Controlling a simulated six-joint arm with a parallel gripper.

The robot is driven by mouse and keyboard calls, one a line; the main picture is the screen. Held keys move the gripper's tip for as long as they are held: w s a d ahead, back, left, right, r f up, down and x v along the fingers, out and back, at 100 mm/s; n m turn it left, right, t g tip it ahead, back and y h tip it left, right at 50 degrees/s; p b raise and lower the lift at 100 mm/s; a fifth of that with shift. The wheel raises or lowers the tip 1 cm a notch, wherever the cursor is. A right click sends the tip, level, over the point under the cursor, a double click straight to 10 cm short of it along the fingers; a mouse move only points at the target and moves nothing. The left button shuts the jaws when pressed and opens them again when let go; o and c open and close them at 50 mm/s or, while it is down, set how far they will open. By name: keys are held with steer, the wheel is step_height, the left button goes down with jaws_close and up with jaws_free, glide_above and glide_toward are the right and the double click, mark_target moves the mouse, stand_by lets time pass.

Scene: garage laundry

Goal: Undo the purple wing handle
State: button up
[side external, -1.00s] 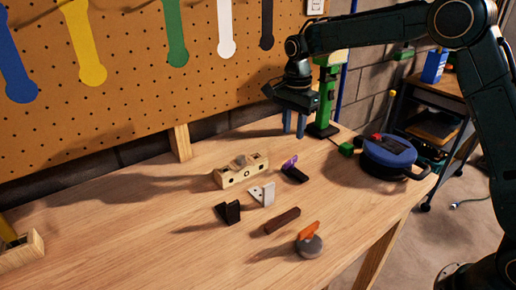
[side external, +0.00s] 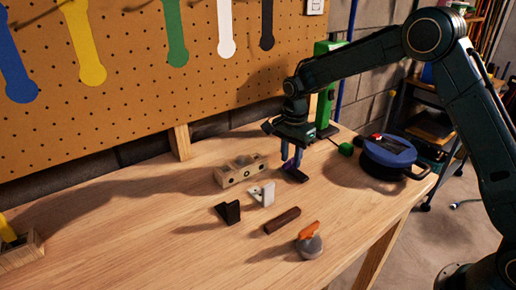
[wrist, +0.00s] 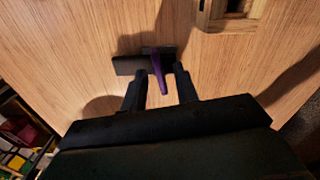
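The purple wing handle (wrist: 159,72) stands on a small dark base (wrist: 128,65) on the workbench. In the side view the dark base (side external: 296,174) shows below my gripper (side external: 291,160), and the handle is mostly hidden by the fingers. In the wrist view my gripper (wrist: 160,84) is open, with one finger on each side of the purple handle. A gap shows between the handle and each finger there.
A wooden block with holes (side external: 240,171) sits left of my gripper. A white bracket (side external: 262,194), a black bracket (side external: 228,212), a brown bar (side external: 282,220) and an orange-handled grey knob (side external: 309,243) lie nearer. A blue-topped round container (side external: 390,155) stands right.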

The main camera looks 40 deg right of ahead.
steer(key=shift+c, duration=0.2)
jaws_close()
steer(key=shift+n, duration=0.3)
steer(key=n, duration=0.6)
steer(key=shift+n, duration=0.3)
steer(key=n, duration=0.6)
steer(key=shift+f, duration=0.15)
steer(key=shift+s, duration=0.15)
stand_by(0.5)
